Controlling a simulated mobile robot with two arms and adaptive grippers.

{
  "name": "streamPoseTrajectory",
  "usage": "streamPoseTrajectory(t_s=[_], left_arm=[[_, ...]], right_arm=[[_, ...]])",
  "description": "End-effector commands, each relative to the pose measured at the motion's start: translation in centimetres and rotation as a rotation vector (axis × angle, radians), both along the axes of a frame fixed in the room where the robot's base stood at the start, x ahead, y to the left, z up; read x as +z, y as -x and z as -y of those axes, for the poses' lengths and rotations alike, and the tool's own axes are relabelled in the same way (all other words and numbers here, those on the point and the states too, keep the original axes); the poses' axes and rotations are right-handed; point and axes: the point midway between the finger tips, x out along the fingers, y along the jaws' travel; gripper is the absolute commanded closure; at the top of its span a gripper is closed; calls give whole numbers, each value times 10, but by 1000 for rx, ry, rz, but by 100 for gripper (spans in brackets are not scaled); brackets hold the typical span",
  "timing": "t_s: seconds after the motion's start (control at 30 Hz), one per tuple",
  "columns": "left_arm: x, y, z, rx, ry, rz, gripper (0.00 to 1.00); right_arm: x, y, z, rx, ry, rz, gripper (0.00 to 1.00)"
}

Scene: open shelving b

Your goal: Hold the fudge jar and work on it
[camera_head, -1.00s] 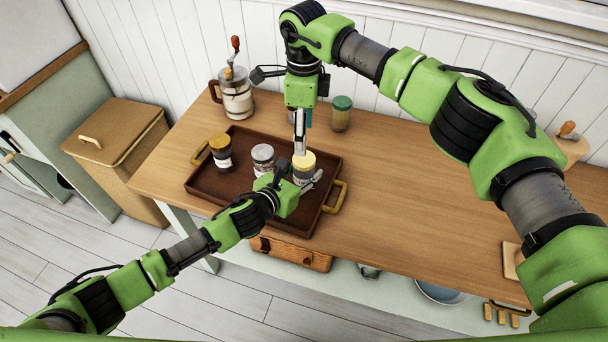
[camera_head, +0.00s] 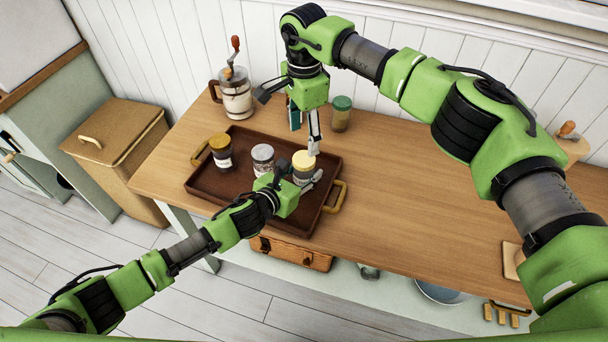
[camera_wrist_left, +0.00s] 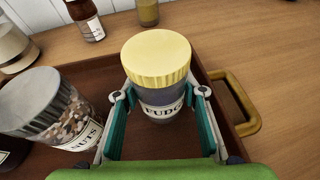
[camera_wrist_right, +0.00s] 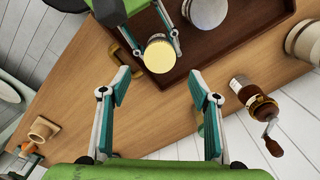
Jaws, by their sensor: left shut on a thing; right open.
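The fudge jar (camera_head: 303,165) has a ribbed yellow lid and a dark body. It stands upright at the right end of the brown tray (camera_head: 240,205). In the left wrist view the fudge jar (camera_wrist_left: 158,75) shows its FUDGE label, with the lid on. My left gripper (camera_wrist_left: 160,112) is shut on its body from the near side. My right gripper (camera_head: 313,150) is above and just behind the lid, pointing down. In the right wrist view its fingers (camera_wrist_right: 160,95) are spread and empty, and the yellow lid (camera_wrist_right: 160,56) lies beyond them.
A grinder (camera_head: 236,100) and a green-lidded jar (camera_head: 341,113) stand behind. The counter to the right (camera_head: 420,200) is mostly clear.

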Motion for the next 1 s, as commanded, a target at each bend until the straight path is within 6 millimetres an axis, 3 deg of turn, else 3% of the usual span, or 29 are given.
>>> streamPoseTrajectory(t_s=[0.43, 0.87, 0.9, 1.0], left_arm=[[-1, 1, 0, 0, -2, -3, 100], [-2, 1, 0, 0, -2, -3, 100], [-2, 1, 0, 0, -2, -3, 100], [-2, 1, 0, 0, -2, -3, 100]], right_arm=[[-64, 1, -1, 0, 0, -3, 44], [-75, 0, 0, 0, 1, 0, 44], [-75, 0, 0, 0, 1, 0, 46], [-75, 0, 0, 0, 1, 0, 72]])
